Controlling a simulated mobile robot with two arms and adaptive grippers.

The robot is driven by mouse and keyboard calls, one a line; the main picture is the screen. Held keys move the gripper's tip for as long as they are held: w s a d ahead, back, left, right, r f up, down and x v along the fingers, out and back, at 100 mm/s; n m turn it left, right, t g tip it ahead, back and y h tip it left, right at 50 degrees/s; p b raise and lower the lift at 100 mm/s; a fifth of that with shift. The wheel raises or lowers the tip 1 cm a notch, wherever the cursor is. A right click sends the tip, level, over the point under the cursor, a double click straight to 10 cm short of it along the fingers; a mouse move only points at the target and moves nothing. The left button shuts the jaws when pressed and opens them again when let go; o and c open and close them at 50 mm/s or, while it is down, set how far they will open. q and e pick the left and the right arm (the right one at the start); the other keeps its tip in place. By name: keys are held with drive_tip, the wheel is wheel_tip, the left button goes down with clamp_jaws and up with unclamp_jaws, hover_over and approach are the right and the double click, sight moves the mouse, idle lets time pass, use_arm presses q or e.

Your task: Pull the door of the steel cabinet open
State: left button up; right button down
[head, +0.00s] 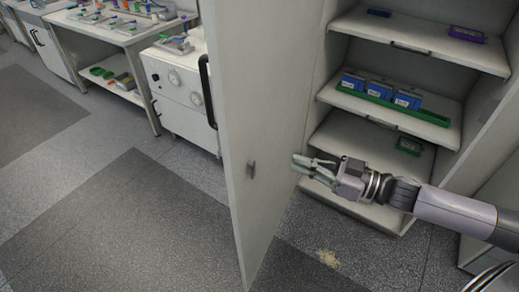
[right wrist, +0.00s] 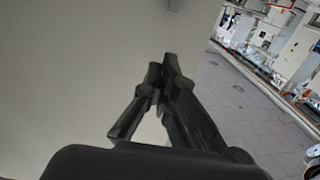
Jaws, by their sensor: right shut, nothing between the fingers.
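The steel cabinet (head: 318,150) stands at the right of the head view with its shelves exposed. Its door (head: 265,90) stands wide open, swung out to the left of the shelves. My right gripper (head: 297,166) is shut and empty, on the shelf side of the door. In the right wrist view my right gripper (right wrist: 165,65) points along the pale door face (right wrist: 90,70); I cannot tell whether it touches it. My left gripper is not in view.
Shelves hold blue boxes in a green tray (head: 435,117), a purple box (head: 466,33) and a green box (head: 409,146). A white machine (head: 180,85) and a bench (head: 110,38) stand at the left. The grey floor (head: 130,225) left of the door is clear.

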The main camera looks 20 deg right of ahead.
sight(249, 146)
drive_tip(key=p+x, duration=0.2)
drive_tip(key=x, duration=0.7)
drive_tip(key=shift+w+a+r+p, duration=0.15)
drive_tip(key=shift+w+a+p, duration=0.1)
drive_tip(key=shift+w+p, duration=0.15)
drive_tip(key=shift+w+a, duration=0.4)
drive_tip(key=shift+a, duration=0.1)
